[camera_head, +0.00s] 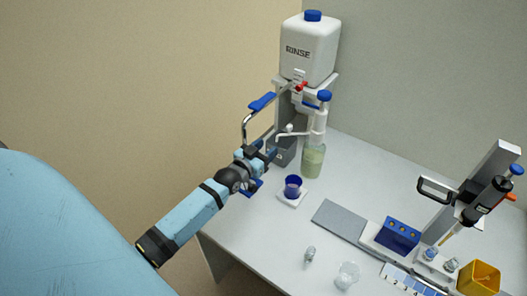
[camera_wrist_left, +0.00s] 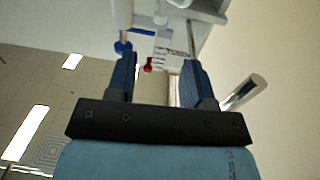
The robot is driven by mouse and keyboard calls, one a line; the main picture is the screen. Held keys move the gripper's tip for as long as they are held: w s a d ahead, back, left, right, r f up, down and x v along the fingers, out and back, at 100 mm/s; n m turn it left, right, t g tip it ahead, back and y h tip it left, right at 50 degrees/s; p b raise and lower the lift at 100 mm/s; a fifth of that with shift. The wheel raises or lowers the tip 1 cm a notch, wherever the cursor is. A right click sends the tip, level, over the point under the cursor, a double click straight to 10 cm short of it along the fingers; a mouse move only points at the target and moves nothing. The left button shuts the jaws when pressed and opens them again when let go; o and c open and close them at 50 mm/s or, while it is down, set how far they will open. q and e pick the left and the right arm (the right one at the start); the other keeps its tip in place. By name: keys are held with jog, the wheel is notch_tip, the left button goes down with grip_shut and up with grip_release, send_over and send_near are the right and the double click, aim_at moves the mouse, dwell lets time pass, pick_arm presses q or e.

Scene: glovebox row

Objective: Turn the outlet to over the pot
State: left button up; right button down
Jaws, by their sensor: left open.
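A white dispenser with a thin side outlet (camera_head: 290,133) stands on a bottle of pale green liquid (camera_head: 313,160) in the head view. A bent chrome pipe (camera_head: 244,127) with a blue lever (camera_head: 262,102) reaches left from the rinse stand. I cannot tell for sure which is the task's outlet. The dark blue pot (camera_head: 293,187) stands on a white pad, in front of and below the dispenser. My left gripper (camera_head: 270,143) is open beside the dispenser outlet, above and left of the pot. The left wrist view shows its fingers (camera_wrist_left: 161,65) apart, with no object clearly held. My right gripper is not in view.
The rinse tank (camera_head: 310,48) with a red tap (camera_head: 301,87) stands behind my gripper. A chrome cylinder (camera_wrist_left: 243,92) is close beside the right finger in the wrist view. A grey mat (camera_head: 340,219), blue rack (camera_head: 398,235), clear beaker (camera_head: 347,275) and yellow bin (camera_head: 480,277) lie right.

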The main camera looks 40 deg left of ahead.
aim_at(288, 129)
pick_arm(q)
jog(key=shift+s, duration=0.45)
jog(key=shift+d+m, duration=0.1)
jog(key=shift+m, duration=0.2)
jog(key=c, duration=0.5)
jog(key=shift+d+f+m, duration=0.1)
jog(key=shift+d+m, duration=0.2)
jog(key=shift+m, duration=0.6)
jog(key=c, duration=0.4)
jog(key=d+m, duration=0.1)
jog(key=m, duration=0.3)
jog(key=d+f+m+g+p, duration=0.1)
jog(key=m, duration=0.2)
jog(key=d+m+g+p, duration=0.1)
jog(key=m, duration=0.3)
jog(key=shift+s+f+m, duration=0.3)
jog(key=shift+s+f, duration=0.05)
notch_tip(288, 129, up, 3)
jog(key=s+d+m+y+p, duration=0.1)
jog(key=m+y+p, duration=0.15)
jog(key=m, duration=0.65)
jog(key=s+m+y+p, duration=0.1)
jog(key=m+y, duration=0.2)
jog(key=m, duration=0.6)
jog(key=shift+m+t, duration=0.3)
jog(key=p+x, duration=0.1)
jog(key=x, duration=1.2)
jog(key=shift+w+r, duration=0.1)
jog(key=shift+w, duration=0.35)
